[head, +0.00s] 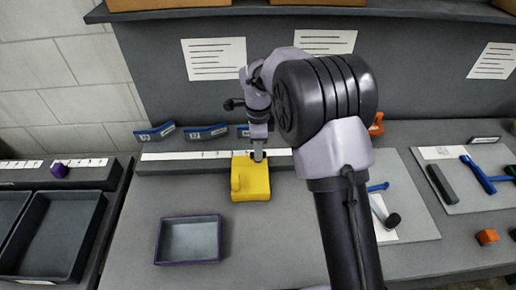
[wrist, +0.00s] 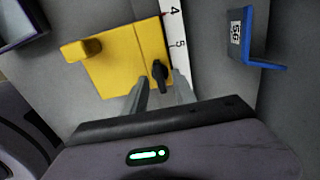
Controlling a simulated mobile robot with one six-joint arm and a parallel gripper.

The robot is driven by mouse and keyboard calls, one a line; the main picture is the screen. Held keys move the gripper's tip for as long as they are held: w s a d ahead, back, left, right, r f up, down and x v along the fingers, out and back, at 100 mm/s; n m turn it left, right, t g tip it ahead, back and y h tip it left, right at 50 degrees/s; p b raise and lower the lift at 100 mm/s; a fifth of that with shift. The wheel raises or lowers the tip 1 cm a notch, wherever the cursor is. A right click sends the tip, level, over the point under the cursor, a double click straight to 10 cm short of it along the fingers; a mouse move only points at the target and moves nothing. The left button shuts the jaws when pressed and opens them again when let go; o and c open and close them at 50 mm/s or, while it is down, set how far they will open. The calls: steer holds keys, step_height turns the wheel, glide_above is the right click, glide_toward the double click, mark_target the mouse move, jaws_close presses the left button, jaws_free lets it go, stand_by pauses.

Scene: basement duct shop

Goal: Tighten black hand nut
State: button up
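A yellow block (head: 252,180) sits at the front edge of a white ruler strip on the bench. It also shows in the wrist view (wrist: 115,65), with a raised knob at its left corner. The black hand nut (wrist: 160,74) is a small winged knob near the block's ruler-side edge. My gripper (head: 258,156) is over the far part of the block. In the wrist view its two fingers (wrist: 161,84) are apart, one on each side of the nut; I cannot tell whether they touch it. The nut is hidden in the head view.
The numbered ruler strip (wrist: 175,35) runs beside the block. Blue labelled brackets (head: 206,132) stand behind it, one (wrist: 252,38) near my gripper. An empty tray (head: 188,240) lies front left. Boards with tools (head: 465,178) are at right. The bench between is clear.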

step_height(320, 180, up, 17)
steer(key=p, duration=0.5)
steer(key=shift+p, duration=0.35)
